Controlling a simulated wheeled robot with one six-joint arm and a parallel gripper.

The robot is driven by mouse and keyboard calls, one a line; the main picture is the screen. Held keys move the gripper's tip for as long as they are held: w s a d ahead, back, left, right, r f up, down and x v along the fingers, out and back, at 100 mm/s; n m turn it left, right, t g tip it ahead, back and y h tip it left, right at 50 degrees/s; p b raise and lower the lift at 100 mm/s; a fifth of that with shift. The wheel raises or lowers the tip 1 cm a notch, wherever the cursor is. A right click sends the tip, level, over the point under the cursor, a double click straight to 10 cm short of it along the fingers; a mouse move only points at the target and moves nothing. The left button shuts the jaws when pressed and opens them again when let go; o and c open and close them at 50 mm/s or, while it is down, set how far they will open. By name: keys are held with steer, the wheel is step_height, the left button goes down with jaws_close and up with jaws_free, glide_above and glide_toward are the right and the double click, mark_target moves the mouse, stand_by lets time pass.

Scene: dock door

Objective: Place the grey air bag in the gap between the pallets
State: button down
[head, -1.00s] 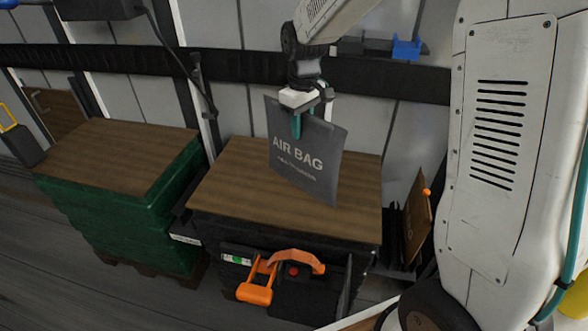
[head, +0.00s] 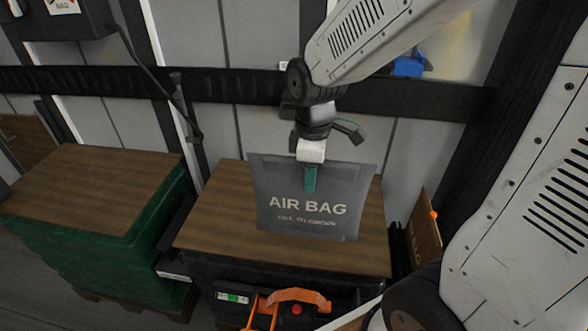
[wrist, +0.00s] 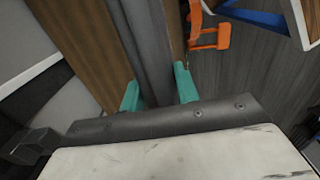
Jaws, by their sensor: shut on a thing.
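The grey air bag (head: 312,205) hangs upright in my gripper (head: 310,180), its printed face toward the head camera. It is over the wooden top of the black pallet stack (head: 215,215); whether its lower edge touches the top I cannot tell. In the wrist view the teal fingers of my gripper (wrist: 160,88) are shut on the top of the air bag (wrist: 150,45), seen edge-on. The green pallet stack (head: 110,250) stands to the left. A narrow dark gap (head: 180,240) lies between the two stacks.
An orange-handled tool (head: 298,297) sits at the front of the black stack. A brown board (head: 424,228) leans to its right. A dark rail (head: 230,85) runs along the wall behind.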

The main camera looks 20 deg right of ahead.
steer(key=w+f, duration=0.4)
steer(key=w, duration=0.4)
steer(key=shift+w+d+f, duration=0.15)
steer(key=shift+w+d, duration=0.25)
steer(key=shift+f, duration=0.2)
steer(key=c, duration=1)
jaws_free()
steer(key=shift+c, duration=0.2)
steer(key=shift+r, duration=0.15)
